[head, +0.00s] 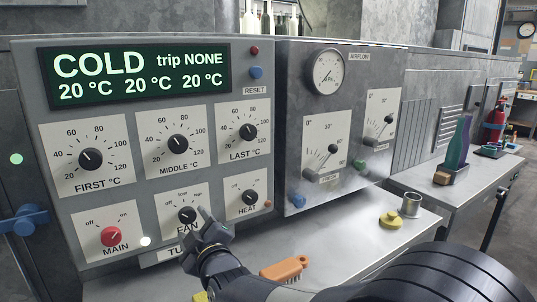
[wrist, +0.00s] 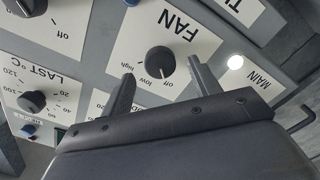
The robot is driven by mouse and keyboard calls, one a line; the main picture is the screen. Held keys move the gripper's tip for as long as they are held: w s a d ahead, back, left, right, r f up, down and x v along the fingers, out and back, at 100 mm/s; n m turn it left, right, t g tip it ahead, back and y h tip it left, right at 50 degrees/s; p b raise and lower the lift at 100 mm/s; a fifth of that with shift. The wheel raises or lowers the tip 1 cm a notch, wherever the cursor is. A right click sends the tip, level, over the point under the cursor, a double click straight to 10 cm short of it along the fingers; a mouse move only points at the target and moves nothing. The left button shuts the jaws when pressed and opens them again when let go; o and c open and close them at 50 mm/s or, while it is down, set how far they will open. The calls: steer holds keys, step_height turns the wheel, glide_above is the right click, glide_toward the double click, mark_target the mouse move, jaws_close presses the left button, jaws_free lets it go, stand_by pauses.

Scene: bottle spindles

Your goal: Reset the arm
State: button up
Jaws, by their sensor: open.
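My gripper (head: 196,222) is open and empty in front of the lower part of the grey control panel (head: 262,190), by the fan knob (head: 187,215). In the wrist view the two fingers of my gripper (wrist: 158,85) are spread apart, with the fan knob (wrist: 160,61) between and beyond their tips. I cannot tell whether a finger touches the knob. My arm comes in from the lower right in the head view. The fan knob's pointer is hard to read in the head view.
The red main knob (head: 111,237) and heat knob (head: 250,197) flank the fan knob. The display (head: 140,74) reads COLD, trip NONE, 20 °C three times. On the bench below are an orange brush (head: 285,268), a yellow object (head: 391,219) and a metal cup (head: 411,205).

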mark_target(189, 217)
steer(key=x, duration=0.3)
steer(key=shift+w, duration=0.15)
steer(key=shift+w+a+p, duration=0.2)
steer(key=shift+w+p, duration=0.05)
steer(key=shift+p, duration=0.05)
steer(key=shift+s+r+m+p, duration=0.15)
steer(key=shift+m+p, duration=0.25)
steer(key=shift+m, duration=0.6)
steer(key=shift+m+p, duration=0.75)
steer(key=shift+m, duration=0.35)
steer(key=m+p, duration=0.4)
steer(key=b+v, duration=0.1)
steer(key=v, duration=0.9)
steer(key=shift+s+m, duration=0.4)
steer(key=shift+d+f, duration=0.2)
steer(key=shift+f, duration=0.05)
